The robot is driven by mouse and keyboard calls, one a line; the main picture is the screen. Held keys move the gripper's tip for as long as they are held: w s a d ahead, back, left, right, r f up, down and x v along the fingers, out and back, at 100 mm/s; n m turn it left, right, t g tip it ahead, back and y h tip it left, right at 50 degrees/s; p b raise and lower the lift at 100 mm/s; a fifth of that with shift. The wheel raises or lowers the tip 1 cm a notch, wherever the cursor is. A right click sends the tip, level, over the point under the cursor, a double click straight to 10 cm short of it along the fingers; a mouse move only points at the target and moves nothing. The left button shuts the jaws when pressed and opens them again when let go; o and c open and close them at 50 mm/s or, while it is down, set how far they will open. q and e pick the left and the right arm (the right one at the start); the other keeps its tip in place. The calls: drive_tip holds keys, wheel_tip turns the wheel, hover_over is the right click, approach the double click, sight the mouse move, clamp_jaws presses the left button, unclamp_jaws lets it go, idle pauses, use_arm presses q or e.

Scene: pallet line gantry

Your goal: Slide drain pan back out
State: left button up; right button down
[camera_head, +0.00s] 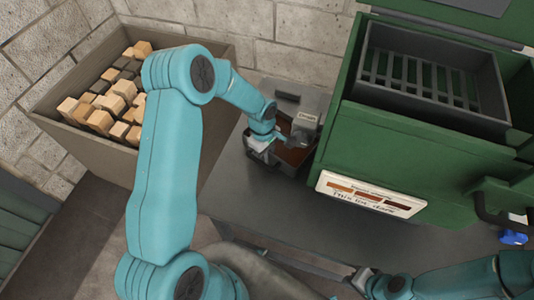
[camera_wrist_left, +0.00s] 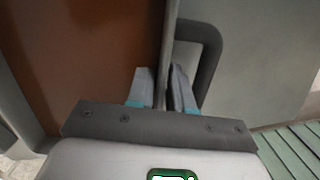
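The drain pan is a grey tray with a brown inside. In the head view its brown inside (camera_head: 292,157) shows beside the green machine's left side, partly hidden by my left gripper. My left gripper (camera_head: 262,147) is at the pan's near left edge. In the left wrist view, the fingers of my left gripper (camera_wrist_left: 164,88) are close together on either side of the thin grey pan wall (camera_wrist_left: 166,45), with a dark handle loop (camera_wrist_left: 212,45) to the right. My right gripper (camera_head: 362,279) is low in the head view, away from the pan; its finger gap is unclear.
The green machine (camera_head: 400,150) with a slotted grey tray (camera_head: 425,85) stands on the right. A small grey box (camera_head: 306,121) sits by the pan. A bin (camera_head: 105,160) of wooden blocks stands at left. The grey bench (camera_head: 260,205) is clear in front.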

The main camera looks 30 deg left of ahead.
use_arm(q)
clamp_jaws()
idle(1.4)
